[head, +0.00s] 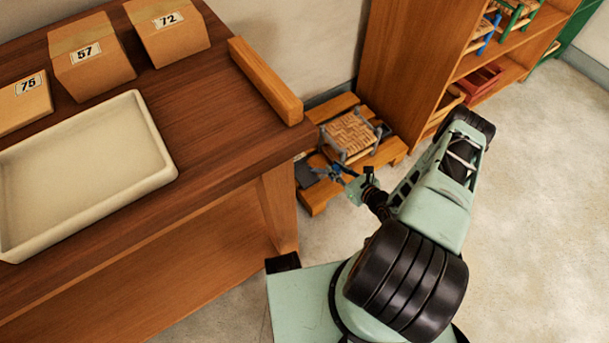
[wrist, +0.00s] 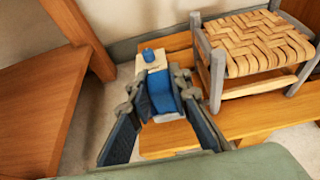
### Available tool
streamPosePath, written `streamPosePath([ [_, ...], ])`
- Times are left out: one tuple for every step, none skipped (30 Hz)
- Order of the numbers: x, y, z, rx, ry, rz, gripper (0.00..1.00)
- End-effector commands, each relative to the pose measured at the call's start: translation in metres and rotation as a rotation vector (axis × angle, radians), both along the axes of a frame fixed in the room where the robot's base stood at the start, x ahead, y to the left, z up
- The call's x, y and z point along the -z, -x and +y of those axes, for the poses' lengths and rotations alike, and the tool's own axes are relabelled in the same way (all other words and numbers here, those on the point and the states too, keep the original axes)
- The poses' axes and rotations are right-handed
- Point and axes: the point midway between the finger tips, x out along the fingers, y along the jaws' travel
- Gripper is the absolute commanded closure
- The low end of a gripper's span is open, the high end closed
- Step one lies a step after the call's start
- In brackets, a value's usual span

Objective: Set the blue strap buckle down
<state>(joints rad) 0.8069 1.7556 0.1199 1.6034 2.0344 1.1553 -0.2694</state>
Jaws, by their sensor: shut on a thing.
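The blue strap buckle (wrist: 158,84) is between the fingers of my gripper (wrist: 160,92) in the wrist view. It has a blue band and a pale tag-like part with a blue knob at its far end. My gripper is shut on it, above the left part of a low wooden pallet (wrist: 265,133). I cannot tell whether the buckle touches the wood.
A small grey stool with a woven seat (head: 350,136) stands on the pallet, right of my gripper. The wooden workbench (head: 215,110) with a cream tray (head: 160,178) and boxes (head: 90,62) is on the left. A shelf unit (head: 405,70) stands behind right. Open floor (head: 540,200) lies right.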

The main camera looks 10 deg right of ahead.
Motion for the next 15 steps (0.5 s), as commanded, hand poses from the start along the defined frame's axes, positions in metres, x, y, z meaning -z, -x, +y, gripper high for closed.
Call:
streamPosePath([
  [0.003, 0.001, 0.001, 0.004, -0.001, -0.001, 1.00],
  [0.005, 0.000, 0.003, 0.004, -0.001, -0.002, 1.00],
  [0.008, -0.002, 0.005, 0.004, -0.001, -0.002, 1.00],
  [0.011, -0.005, 0.008, 0.004, 0.000, -0.002, 1.00],
  [0.013, -0.008, 0.010, 0.004, -0.001, -0.003, 1.00],
  [0.018, -0.014, 0.016, 0.003, 0.000, -0.003, 1.00],
  [0.021, -0.019, 0.021, 0.002, -0.002, -0.004, 1.00],
  [0.025, -0.025, 0.026, 0.002, -0.002, -0.004, 1.00],
  [0.030, -0.032, 0.033, 0.001, -0.001, -0.003, 1.00],
  [0.033, -0.038, 0.037, 0.002, 0.000, -0.003, 1.00],
  [0.036, -0.044, 0.043, 0.001, -0.001, -0.004, 1.00],
  [0.041, -0.051, 0.049, 0.002, -0.001, -0.004, 1.00],
  [0.044, -0.057, 0.053, 0.001, 0.000, -0.003, 1.00],
  [0.048, -0.063, 0.058, 0.001, 0.000, -0.003, 1.00],
  [0.052, -0.070, 0.065, 0.002, -0.001, -0.004, 1.00],
])
